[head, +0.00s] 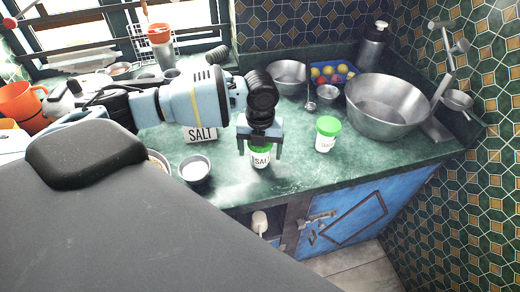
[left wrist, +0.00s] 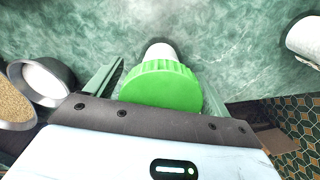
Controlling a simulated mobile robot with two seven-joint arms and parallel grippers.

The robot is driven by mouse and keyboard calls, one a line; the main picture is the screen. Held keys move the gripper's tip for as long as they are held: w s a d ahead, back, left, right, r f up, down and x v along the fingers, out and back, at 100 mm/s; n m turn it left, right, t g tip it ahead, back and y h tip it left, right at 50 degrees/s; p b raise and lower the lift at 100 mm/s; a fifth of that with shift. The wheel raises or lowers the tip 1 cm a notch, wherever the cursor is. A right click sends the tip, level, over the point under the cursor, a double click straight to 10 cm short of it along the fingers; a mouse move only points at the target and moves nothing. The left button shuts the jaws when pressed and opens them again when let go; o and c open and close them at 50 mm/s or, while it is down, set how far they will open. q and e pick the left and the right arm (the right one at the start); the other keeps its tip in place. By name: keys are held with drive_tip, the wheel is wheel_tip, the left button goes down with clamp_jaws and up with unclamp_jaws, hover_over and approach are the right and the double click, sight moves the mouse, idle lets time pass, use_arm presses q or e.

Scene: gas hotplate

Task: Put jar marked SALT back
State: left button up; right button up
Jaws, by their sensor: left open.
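The jar marked SALT (head: 261,160) stands upright on the green counter, with a white body and a green lid. My left gripper (head: 260,147) comes down over it from above, its fingers on either side of the lid. In the left wrist view the green lid (left wrist: 160,86) lies between the open fingers, with gaps visible beside it. A small sign reading SALT (head: 200,135) stands on the counter behind and left of the jar. My right gripper does not show.
A second green-lidded jar (head: 326,134) stands to the right, its label too small to read. A small metal bowl (head: 195,170) with white contents stands to the left. Large metal bowl (head: 388,108) and fruit tray (head: 331,75) are behind right. The counter's front edge (head: 330,188) is close.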

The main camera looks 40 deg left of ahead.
use_arm(q)
wheel_tip(320, 180, up, 10)
drive_tip(key=shift+r+p, duration=0.25)
drive_tip(key=shift+p, duration=0.05)
drive_tip(key=shift+r, duration=0.7)
